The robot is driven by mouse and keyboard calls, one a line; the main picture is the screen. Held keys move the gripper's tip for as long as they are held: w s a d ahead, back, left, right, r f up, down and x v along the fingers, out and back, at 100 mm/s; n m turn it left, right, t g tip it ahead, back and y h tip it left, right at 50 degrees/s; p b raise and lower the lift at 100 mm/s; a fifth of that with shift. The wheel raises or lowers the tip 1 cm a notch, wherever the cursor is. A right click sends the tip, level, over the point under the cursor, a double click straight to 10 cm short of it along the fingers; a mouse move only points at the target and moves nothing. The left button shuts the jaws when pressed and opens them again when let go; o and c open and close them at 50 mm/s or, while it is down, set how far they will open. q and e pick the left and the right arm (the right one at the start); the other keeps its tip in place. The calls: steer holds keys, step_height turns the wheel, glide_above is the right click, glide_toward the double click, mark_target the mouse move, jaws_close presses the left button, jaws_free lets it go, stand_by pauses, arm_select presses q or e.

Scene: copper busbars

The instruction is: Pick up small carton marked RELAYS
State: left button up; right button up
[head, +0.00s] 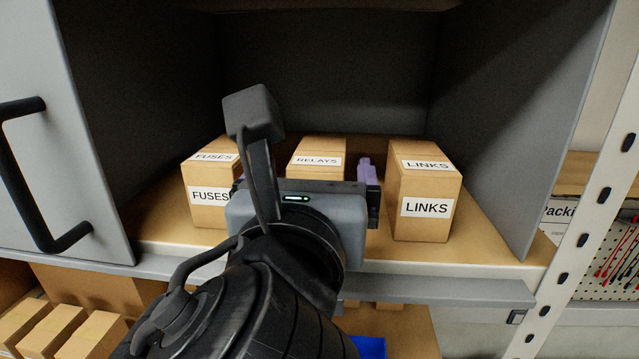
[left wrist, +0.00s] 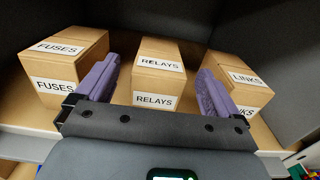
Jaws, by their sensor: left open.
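The small carton marked RELAYS (head: 318,160) stands upright on the cabinet shelf, between two other cartons. In the head view its lower front is hidden behind my left gripper. The left wrist view shows the RELAYS carton (left wrist: 157,72) with its labelled top and front. My left gripper (left wrist: 155,85) is open, with purple fingers pointing into the cabinet. One finger is to the left of the RELAYS carton and one to the right, with gaps beside it. I cannot tell how far the fingertips reach along its sides. My right gripper is not in view.
The FUSES carton (head: 209,196) stands on the left and the LINKS carton (head: 424,205) on the right, each close to a finger. Cabinet walls bound both sides. The open door (head: 75,150) with its black handle is at left. Free depth lies behind the cartons.

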mark_target(319, 156)
arm_select(q)
steer(key=shift+w+f+b, duration=0.15)
steer(key=shift+w+b, duration=0.2)
steer(key=shift+w, duration=0.25)
steer(key=w, duration=0.3)
steer(key=shift+w+d+b, duration=0.1)
steer(key=shift+d+b, duration=0.1)
steer(key=shift+b, duration=0.2)
steer(key=shift+w, duration=0.5)
steer(key=shift+c, duration=0.4)
steer(key=c, duration=1.2)
